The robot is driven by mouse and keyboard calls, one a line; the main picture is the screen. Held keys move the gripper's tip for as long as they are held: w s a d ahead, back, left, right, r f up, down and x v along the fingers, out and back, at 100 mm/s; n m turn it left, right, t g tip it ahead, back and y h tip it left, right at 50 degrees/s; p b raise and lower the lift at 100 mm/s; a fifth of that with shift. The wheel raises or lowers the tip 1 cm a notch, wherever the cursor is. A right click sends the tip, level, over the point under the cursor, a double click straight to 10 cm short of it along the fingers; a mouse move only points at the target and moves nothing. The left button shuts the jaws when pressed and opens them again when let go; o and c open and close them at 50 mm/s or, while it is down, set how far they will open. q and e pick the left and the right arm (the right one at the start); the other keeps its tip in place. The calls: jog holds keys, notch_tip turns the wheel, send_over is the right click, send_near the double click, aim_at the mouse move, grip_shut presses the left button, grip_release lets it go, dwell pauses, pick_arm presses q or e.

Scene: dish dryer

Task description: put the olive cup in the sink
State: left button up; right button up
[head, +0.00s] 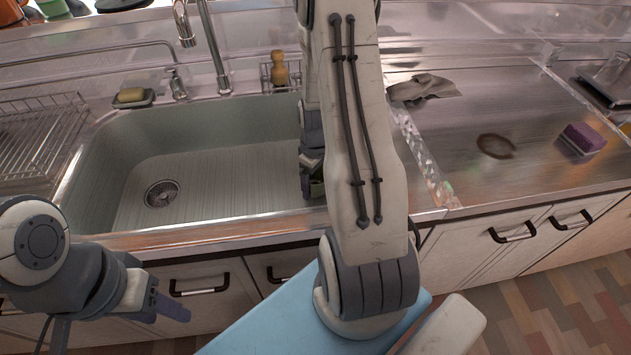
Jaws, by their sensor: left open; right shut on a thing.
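The sink (230,165) is a wide pale green-grey basin in the middle of the head view, with a round drain at its left. My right gripper (312,180) reaches down into the right part of the basin and is shut on a small green thing, which looks like the olive cup (317,188). Most of the cup is hidden by the gripper and my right arm, so I cannot tell whether it touches the sink floor. My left gripper (122,322) is open and empty, low at the left in front of the cabinets.
A tap (212,45) stands behind the basin. A wire dish rack (42,140) is at the left. On the right steel counter lie a crumpled cloth (422,87), a brown ring mark (495,146) and a purple sponge (582,139). The left and middle sink floor is clear.

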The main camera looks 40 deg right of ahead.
jog(key=o, duration=1.2)
jog(key=shift+f, duration=0.1)
jog(key=shift+o, duration=0.2)
